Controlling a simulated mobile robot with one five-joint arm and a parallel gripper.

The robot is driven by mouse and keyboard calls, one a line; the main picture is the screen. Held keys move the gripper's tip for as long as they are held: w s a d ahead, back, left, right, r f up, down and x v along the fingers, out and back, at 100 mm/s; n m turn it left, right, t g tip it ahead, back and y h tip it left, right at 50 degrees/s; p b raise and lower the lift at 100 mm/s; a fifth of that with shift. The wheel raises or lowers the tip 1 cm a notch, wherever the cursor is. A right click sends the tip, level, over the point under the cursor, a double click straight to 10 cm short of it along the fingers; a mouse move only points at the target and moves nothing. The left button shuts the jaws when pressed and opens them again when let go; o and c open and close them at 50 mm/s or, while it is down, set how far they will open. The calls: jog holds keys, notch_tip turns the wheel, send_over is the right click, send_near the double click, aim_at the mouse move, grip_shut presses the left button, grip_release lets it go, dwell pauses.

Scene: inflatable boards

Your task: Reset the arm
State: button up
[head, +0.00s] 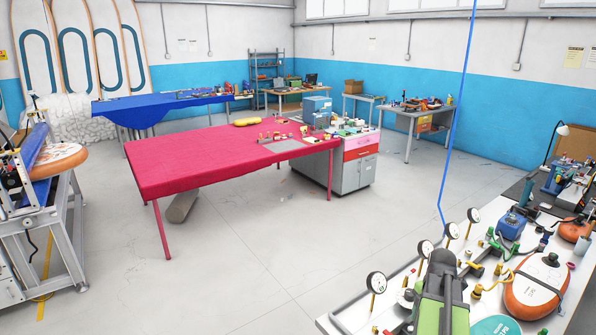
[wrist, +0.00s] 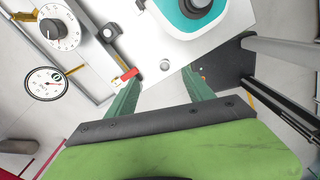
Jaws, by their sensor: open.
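My gripper (wrist: 158,92) shows in the wrist view with its two green fingers spread apart and nothing between them. Beyond the fingertips lies the white surface of a bench (wrist: 215,45). In the head view my green arm (head: 440,290) stands at the bottom right, in front of the white workbench (head: 350,318); the fingers cannot be made out there.
A red table (head: 215,158) stands mid-room. The floor (head: 240,260) between is clear.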

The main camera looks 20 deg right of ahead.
jog(key=w+a+f+n+b, duration=0.1)
jog(key=w+a+f+b, duration=0.2)
jog(key=a, duration=0.4)
jog(key=w+a+f+n+b, duration=0.1)
jog(key=w+a+f, duration=0.2)
jog(key=w+a, duration=0.3)
jog(key=a+f+m+b, duration=0.3)
jog(key=a+m, duration=0.6)
jog(key=a, duration=0.4)
jog(key=w+a+f+m+b, duration=0.1)
jog(key=a+f+m+b, duration=0.2)
jog(key=a+m, duration=0.7)
jog(key=a, duration=0.3)
jog(key=shift+w, duration=0.1)
